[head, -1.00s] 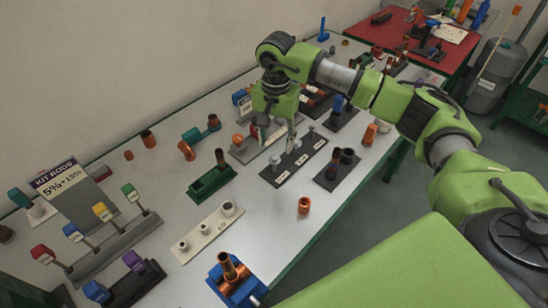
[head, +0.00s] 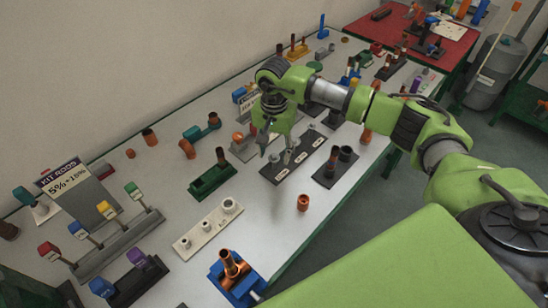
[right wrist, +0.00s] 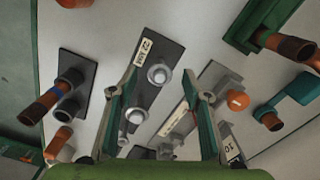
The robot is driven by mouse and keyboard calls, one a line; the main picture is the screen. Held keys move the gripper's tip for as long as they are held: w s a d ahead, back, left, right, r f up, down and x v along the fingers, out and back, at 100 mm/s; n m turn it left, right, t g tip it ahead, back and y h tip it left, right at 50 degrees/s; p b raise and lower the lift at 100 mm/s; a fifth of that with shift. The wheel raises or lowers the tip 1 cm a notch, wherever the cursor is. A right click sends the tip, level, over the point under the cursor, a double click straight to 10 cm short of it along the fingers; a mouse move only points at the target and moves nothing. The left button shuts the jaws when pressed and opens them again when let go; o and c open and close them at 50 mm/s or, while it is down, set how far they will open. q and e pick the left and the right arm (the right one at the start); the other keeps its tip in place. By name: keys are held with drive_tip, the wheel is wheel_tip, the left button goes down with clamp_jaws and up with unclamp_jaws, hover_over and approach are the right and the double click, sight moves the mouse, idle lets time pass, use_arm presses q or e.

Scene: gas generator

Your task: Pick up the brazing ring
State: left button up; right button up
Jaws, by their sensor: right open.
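Small silver rings stand on a dark labelled plate (head: 272,176) in mid-table in the head view. I take these as the brazing rings, though the frames do not name them. In the right wrist view, the nearest silver ring (right wrist: 158,75) shows between my fingertips in the picture, and a smaller silver one (right wrist: 137,116) sits farther along the same plate. My right gripper (head: 277,157) is open and empty above the plate. Its two green fingers spread to either side of the ring, and contact cannot be told. My left gripper is not in view.
A cream strip (head: 192,243) with pale rings lies nearer the front. Loose copper fitting (head: 303,203) stands near the edge.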

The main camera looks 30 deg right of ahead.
drive_tip(key=shift+f, duration=0.15)
idle(0.4)
drive_tip(key=c, duration=0.8)
